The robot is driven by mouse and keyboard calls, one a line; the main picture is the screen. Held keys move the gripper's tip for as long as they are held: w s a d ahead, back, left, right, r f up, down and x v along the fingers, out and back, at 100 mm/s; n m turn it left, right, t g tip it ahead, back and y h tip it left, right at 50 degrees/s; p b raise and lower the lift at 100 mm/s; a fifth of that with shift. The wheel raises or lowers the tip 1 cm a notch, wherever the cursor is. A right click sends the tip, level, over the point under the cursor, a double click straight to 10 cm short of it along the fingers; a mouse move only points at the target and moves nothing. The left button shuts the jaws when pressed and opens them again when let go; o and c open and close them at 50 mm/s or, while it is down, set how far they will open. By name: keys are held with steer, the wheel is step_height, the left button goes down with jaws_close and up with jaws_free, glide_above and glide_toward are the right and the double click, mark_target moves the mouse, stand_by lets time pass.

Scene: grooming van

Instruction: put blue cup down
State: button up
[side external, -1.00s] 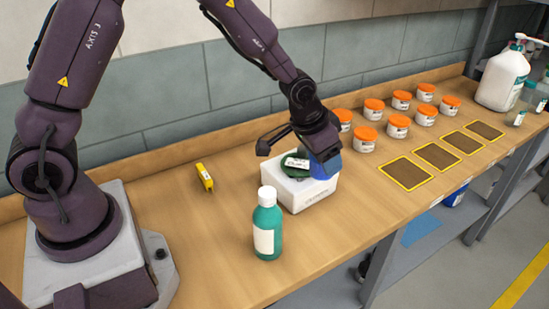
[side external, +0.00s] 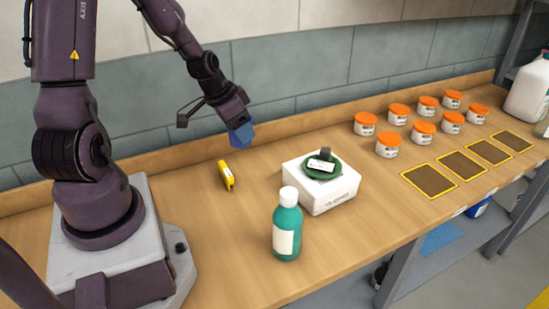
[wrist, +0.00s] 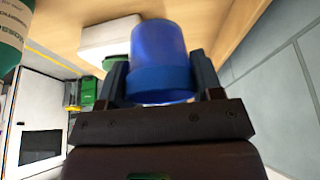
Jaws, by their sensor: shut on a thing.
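The blue cup (wrist: 158,55) is between the two fingers of my gripper (wrist: 160,82) in the wrist view. In the side view the cup (side external: 241,134) hangs from my gripper (side external: 236,120), tilted, above the bench and behind the yellow device. My gripper is shut on the cup. The cup is clear of the bench top, and its inside does not show.
A white box (side external: 323,194) with a green dish-like piece (side external: 322,169) on top stands right of the gripper. A green bottle (side external: 287,228) stands in front. A yellow device (side external: 226,175) lies near. Orange-lidded jars (side external: 388,145) and framed brown pads (side external: 430,180) fill the right.

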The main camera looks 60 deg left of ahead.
steer(key=shift+w+a+f, duration=0.1)
steer(key=shift+w+a, duration=0.05)
steer(key=shift+w, duration=0.1)
steer(key=w+a+f, duration=0.2)
steer(key=w+f, duration=0.1)
steer(key=w+a+f, duration=0.2)
steer(key=w+f, duration=0.1)
steer(key=w, duration=0.1)
steer(key=w+a+f, duration=0.2)
steer(key=w+f, duration=0.1)
steer(key=w, duration=0.1)
steer(key=shift+w+a, duration=0.15)
steer(key=shift+w+a+f, duration=0.1)
steer(key=shift+w+f, duration=0.05)
steer(key=shift+f, duration=0.15)
steer(key=shift+w+f, duration=0.1)
steer(key=shift+f, duration=1.5)
steer(key=o, duration=0.9)
steer(key=shift+f, duration=0.15)
